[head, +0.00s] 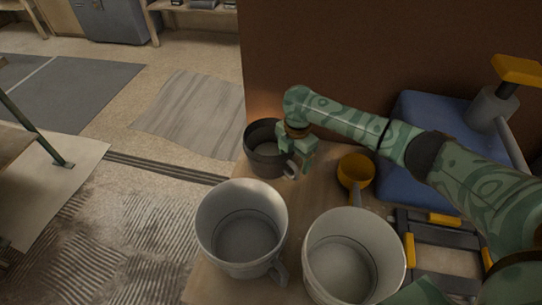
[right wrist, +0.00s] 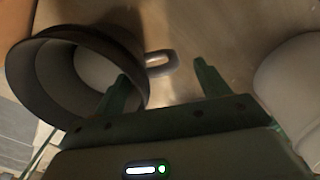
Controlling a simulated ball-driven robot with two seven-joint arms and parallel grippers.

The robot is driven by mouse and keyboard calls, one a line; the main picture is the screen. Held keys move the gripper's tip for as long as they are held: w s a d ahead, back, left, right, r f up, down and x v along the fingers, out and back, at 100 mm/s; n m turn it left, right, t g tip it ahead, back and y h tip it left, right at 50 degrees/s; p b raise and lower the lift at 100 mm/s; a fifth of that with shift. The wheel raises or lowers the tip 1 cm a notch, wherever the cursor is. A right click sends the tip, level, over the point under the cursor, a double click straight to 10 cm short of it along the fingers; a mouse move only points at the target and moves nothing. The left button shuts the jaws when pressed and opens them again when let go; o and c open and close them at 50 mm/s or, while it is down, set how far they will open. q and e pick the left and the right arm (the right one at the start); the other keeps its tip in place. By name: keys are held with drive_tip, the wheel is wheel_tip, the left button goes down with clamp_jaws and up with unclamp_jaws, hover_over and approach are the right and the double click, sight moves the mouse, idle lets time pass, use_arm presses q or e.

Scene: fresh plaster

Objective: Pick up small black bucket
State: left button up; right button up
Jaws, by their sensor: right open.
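The small black bucket (head: 262,166) stands upright near the far left edge of the wooden table, with its handle toward the right. My right gripper (head: 300,167) is just right of the bucket, open and empty, above its handle side. In the right wrist view the bucket (right wrist: 62,78) fills the left side, and its looped handle (right wrist: 160,62) shows in the gap between the two green fingers of the gripper (right wrist: 163,77). The left finger overlaps the bucket's rim in that view; I cannot tell whether it touches. My left gripper is not in view.
Two larger pale buckets, one at left (head: 242,232) and one at right (head: 340,265), stand nearer on the table (head: 205,285). An orange-yellow scoop-like pot (head: 355,172) sits right of the gripper. A brown panel (head: 330,60) rises behind. Blue and yellow equipment (head: 425,115) is at right.

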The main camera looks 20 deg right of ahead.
sight(292, 163)
wheel_tip(292, 163, down, 5)
drive_tip(key=b, duration=0.2)
drive_tip(key=shift+s+a+b, duration=0.1)
drive_tip(key=shift+b, duration=0.2)
drive_tip(key=shift+r, duration=0.25)
drive_tip(key=c, duration=1.1)
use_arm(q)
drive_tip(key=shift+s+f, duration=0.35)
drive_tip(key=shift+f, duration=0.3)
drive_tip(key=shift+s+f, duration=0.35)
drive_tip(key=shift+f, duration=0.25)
use_arm(e)
drive_tip(key=shift+r, duration=0.1)
drive_tip(key=shift+c, duration=0.2)
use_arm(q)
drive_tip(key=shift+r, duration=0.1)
use_arm(e)
drive_tip(key=shift+r, duration=0.1)
